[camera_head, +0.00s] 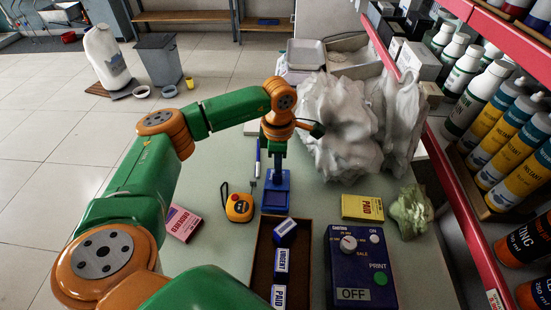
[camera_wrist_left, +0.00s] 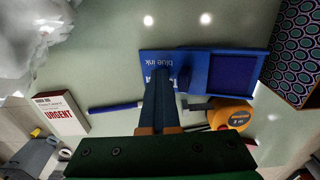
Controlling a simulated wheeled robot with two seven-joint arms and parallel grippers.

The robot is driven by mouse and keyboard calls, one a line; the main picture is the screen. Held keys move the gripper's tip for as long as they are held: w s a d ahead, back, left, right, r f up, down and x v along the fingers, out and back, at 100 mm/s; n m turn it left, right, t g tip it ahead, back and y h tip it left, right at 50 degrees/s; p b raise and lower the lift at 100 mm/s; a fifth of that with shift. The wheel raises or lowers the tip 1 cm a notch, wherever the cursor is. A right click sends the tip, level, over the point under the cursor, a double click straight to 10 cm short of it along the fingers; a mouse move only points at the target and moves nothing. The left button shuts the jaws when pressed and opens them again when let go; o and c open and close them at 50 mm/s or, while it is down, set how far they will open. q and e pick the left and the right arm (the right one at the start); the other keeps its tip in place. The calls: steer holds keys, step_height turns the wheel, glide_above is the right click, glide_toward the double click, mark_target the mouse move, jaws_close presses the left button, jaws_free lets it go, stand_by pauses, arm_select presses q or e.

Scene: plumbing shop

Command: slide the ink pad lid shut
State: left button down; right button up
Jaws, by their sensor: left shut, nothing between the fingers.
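The blue ink pad (camera_head: 277,203) lies on the green-grey counter near the middle in the head view. In the left wrist view its dark inking surface (camera_wrist_left: 238,72) is uncovered at the right. The lid (camera_wrist_left: 156,58), marked "blue ink", is slid off to the left of it and has a raised blue tab (camera_wrist_left: 184,79). My left gripper (camera_head: 278,170) points down over the lid end, shut and empty. In the left wrist view its fingers (camera_wrist_left: 160,75) overlap the lid, left of the tab; whether they touch it is unclear. My right gripper is out of view.
An orange tape measure (camera_head: 238,207) and blue pen (camera_head: 257,160) lie left of the pad. A stamp tray (camera_head: 262,267) and the label machine (camera_head: 357,262) stand in front. Crumpled white plastic (camera_head: 340,120) rises behind right. A red-edged shelf bounds the right side.

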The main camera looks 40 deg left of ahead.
mark_target(276, 178)
arm_select(q)
steer(key=shift+s+d, duration=0.4)
steer(key=shift+s, duration=0.35)
steer(key=shift+s+d, duration=0.35)
steer(key=shift+s, duration=0.35)
steer(key=shift+s+d+f+p, duration=0.1)
steer(key=shift+s+d+p, duration=0.3)
steer(key=shift+s, duration=0.25)
steer(key=shift+s+d+p, duration=0.25)
steer(key=shift+s+d, duration=0.15)
steer(key=shift+s, duration=0.25)
steer(key=shift+w+a, duration=0.1)
steer(key=shift+w, duration=0.05)
steer(key=shift+w+r+p, duration=0.2)
steer(key=shift+r+p, duration=0.1)
steer(key=shift+r, duration=0.15)
steer(key=shift+w+a+r+p, duration=0.25)
steer(key=shift+w+r+p, duration=0.25)
steer(key=shift+r+p, duration=0.3)
step_height(276, 178, up, 5)
steer(key=p, duration=0.3)
steer(key=shift+s+f, duration=0.15)
steer(key=shift+f, duration=0.15)
